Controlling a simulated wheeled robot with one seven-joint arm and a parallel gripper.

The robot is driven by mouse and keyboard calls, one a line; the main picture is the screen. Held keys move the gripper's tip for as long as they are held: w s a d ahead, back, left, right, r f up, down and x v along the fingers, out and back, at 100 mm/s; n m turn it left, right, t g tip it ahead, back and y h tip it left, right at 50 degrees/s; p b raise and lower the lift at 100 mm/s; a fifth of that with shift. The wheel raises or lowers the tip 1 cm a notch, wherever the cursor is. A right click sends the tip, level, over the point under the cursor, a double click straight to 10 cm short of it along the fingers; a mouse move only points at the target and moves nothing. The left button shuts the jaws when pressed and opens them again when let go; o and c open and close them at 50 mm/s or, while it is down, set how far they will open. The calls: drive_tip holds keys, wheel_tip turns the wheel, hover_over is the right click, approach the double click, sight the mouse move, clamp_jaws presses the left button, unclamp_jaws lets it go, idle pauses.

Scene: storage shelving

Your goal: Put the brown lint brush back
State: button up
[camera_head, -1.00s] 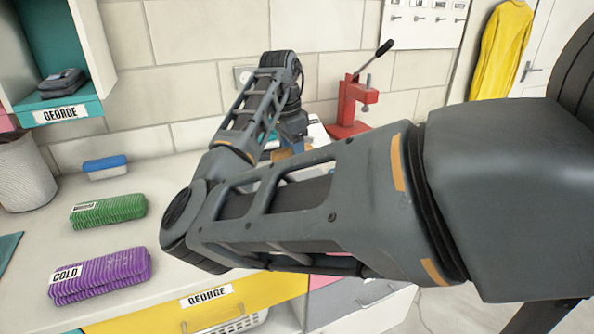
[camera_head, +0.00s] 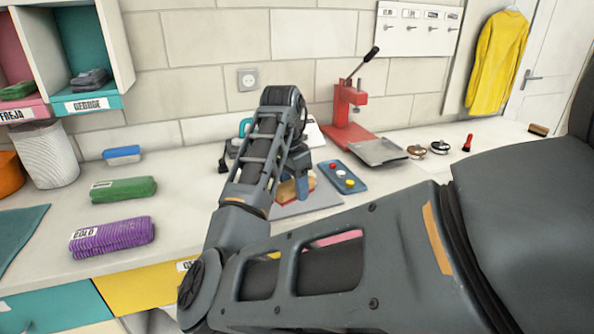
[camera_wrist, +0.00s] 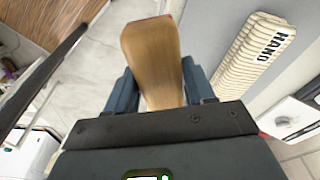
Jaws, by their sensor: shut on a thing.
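My gripper (camera_wrist: 158,85) is shut on a flat, tan-brown wooden thing, which I take to be the brown lint brush (camera_wrist: 152,52). It sticks out between the two blue fingers, with a trace of red at its far end. In the head view my gripper (camera_head: 297,188) is low over the back of the counter, partly hidden by my arm. A bit of the tan brush (camera_head: 290,192) shows beside it.
A red press (camera_head: 350,118) and a blue tray with coloured buttons (camera_head: 343,176) stand near the gripper. A small brown brush (camera_head: 538,130) lies far right. Green (camera_head: 123,190) and purple (camera_head: 112,235) bundles lie left. Clear counter lies between bundles and arm.

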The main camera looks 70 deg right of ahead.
drive_tip(key=w+a+f+n+t, duration=0.1)
drive_tip(key=w+a+f+n, duration=0.2)
drive_tip(key=a+f+n, duration=0.4)
drive_tip(key=w+a+f+n+y, duration=0.1)
drive_tip(key=w+a+f+n, duration=0.2)
drive_tip(key=a+f+n, duration=0.5)
drive_tip(key=w+a+f+n+t, duration=0.1)
drive_tip(key=w+a+f+n, duration=0.2)
drive_tip(key=a, duration=1.9)
wheel_tip(320, 180, down, 5)
drive_tip(key=n, duration=0.5)
drive_tip(key=shift+a+r+n+t, duration=0.15)
drive_tip(key=shift+a+n+t, duration=0.15)
drive_tip(key=shift+a, duration=0.1)
drive_tip(key=shift+w, duration=0.15)
